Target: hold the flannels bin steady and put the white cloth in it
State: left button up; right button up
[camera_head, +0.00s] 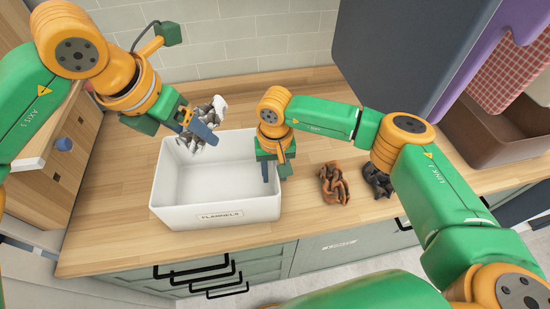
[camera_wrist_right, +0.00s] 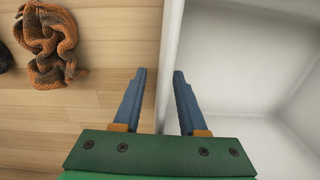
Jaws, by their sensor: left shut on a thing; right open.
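The flannels bin (camera_head: 215,214) is a white open box with a "FLANNELS" label, standing on the wooden counter. Its inside looks empty. My left gripper (camera_head: 203,128) is shut on a crumpled white and grey cloth (camera_head: 219,105) and holds it above the bin's back left part. My right gripper (camera_head: 266,172) is open at the bin's right wall. In the right wrist view, the fingers of the right gripper (camera_wrist_right: 158,80) stand on either side of the bin's wall (camera_wrist_right: 171,45), one outside and one inside. I cannot tell whether they touch it.
A brown-orange cloth (camera_head: 334,186) and a dark cloth (camera_head: 378,180) lie on the counter (camera_head: 115,215) right of the bin. A brown bin (camera_head: 500,150) stands further right, near hanging purple and red-checked cloths. Drawers with black handles are below the counter's front edge.

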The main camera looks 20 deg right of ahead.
jog(key=shift+f, duration=0.3)
jog(key=shift+c, duration=0.2)
grip_shut()
dwell(1.1)
